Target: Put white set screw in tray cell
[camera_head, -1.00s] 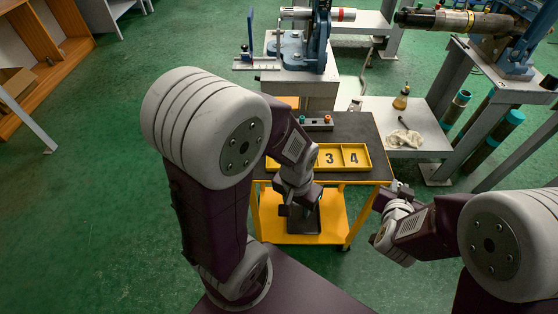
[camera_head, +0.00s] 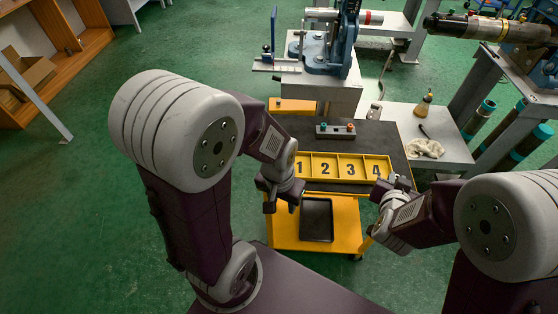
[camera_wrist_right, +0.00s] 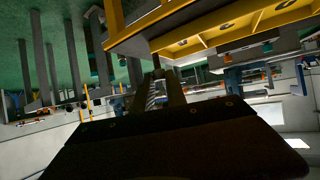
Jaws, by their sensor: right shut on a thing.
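The yellow tray (camera_head: 345,181) lies on the cart top, with cells marked 1 to 4. My right gripper (camera_head: 400,183) is at the tray's right end, by cell 4. In the right wrist view its jaws (camera_wrist_right: 158,88) are shut on a small pale, ridged piece (camera_wrist_right: 154,96), seemingly the white set screw, mostly hidden between the fingers. The tray's underside and edge (camera_wrist_right: 190,38) show above it there. My left gripper (camera_head: 280,206) hangs in front of the cart's left side, its fingers apart and empty.
The cart's dark top (camera_head: 385,140) carries a small grey block with coloured knobs (camera_head: 335,131) behind the tray. A black bin (camera_head: 316,220) sits on the cart's yellow lower shelf (camera_head: 346,235).

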